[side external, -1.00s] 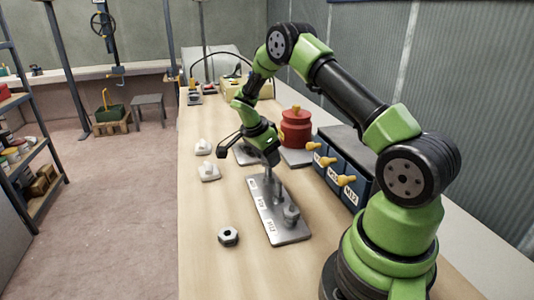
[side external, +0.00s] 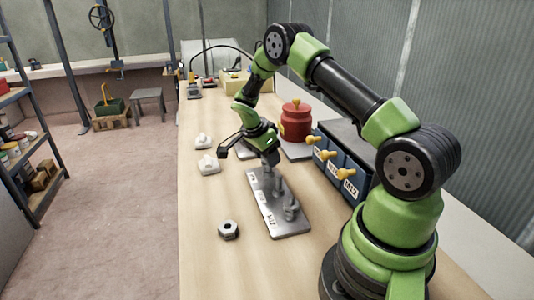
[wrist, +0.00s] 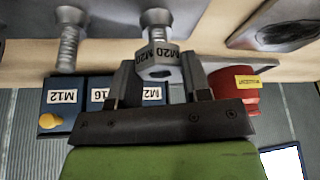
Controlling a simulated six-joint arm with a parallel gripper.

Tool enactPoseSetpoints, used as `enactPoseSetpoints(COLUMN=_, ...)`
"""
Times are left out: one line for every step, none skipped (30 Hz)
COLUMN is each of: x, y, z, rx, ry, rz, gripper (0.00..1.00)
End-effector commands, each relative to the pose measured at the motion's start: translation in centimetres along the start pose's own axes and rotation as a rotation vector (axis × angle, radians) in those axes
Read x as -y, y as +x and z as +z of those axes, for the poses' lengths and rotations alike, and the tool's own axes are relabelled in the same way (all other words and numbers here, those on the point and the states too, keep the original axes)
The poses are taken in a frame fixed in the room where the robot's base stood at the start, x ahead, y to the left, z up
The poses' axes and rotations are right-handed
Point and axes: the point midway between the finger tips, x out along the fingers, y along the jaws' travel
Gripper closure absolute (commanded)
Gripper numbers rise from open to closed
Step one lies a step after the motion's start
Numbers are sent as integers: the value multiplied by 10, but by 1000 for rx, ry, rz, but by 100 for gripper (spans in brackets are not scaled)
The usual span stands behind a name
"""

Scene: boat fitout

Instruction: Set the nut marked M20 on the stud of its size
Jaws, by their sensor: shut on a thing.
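The grey stud plate (side external: 268,213) lies on the bench with upright studs and size labels along its left side. Its near stud (side external: 291,208) and another stud (side external: 279,187) stand clear; my gripper hides the far part. My gripper (side external: 272,161) is over the plate's far end, pointing down. In the wrist view, my gripper (wrist: 157,75) is shut on a grey hex nut (wrist: 158,60) marked M20. A threaded stud (wrist: 155,20) lines up with the nut; whether its tip is inside the nut cannot be told. Another stud (wrist: 68,45) stands to the left.
Blue drawers (side external: 335,168) with yellow knobs and a red pot (side external: 296,122) stand to the right. Two white pieces (side external: 207,164) sit at the bench's left edge. The near left bench is clear.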

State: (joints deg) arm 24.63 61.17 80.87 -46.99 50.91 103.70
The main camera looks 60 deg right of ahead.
Motion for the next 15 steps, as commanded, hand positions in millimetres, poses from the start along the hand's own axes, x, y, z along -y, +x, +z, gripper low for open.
enactPoseSetpoints(x=0, y=0, z=0, rx=0, ry=0, rz=-1, gripper=80)
enactPoseSetpoints(x=0, y=0, z=0, rx=0, ry=0, rz=-1, gripper=80)
enactPoseSetpoints(x=0, y=0, z=0, rx=0, ry=0, rz=-1, gripper=80)
enactPoseSetpoints(x=0, y=0, z=0, rx=0, ry=0, rz=-1, gripper=80)
enactPoseSetpoints(x=0, y=0, z=0, rx=0, ry=0, rz=-1, gripper=80)
enactPoseSetpoints(x=0, y=0, z=0, rx=0, ry=0, rz=-1, gripper=80)
enactPoseSetpoints(x=0, y=0, z=0, rx=0, ry=0, rz=-1, gripper=80)
enactPoseSetpoints(x=0, y=0, z=0, rx=0, ry=0, rz=-1, gripper=80)
enactPoseSetpoints(x=0, y=0, z=0, rx=0, ry=0, rz=-1, gripper=52)
enactPoseSetpoints(x=0, y=0, z=0, rx=0, ry=0, rz=-1, gripper=45)
enactPoseSetpoints(x=0, y=0, z=0, rx=0, ry=0, rz=-1, gripper=38)
enactPoseSetpoints(x=0, y=0, z=0, rx=0, ry=0, rz=-1, gripper=29)
enactPoseSetpoints(x=0, y=0, z=0, rx=0, ry=0, rz=-1, gripper=26)
enactPoseSetpoints(x=0, y=0, z=0, rx=0, ry=0, rz=-1, gripper=26)
enactPoseSetpoints(x=0, y=0, z=0, rx=0, ry=0, rz=-1, gripper=26)
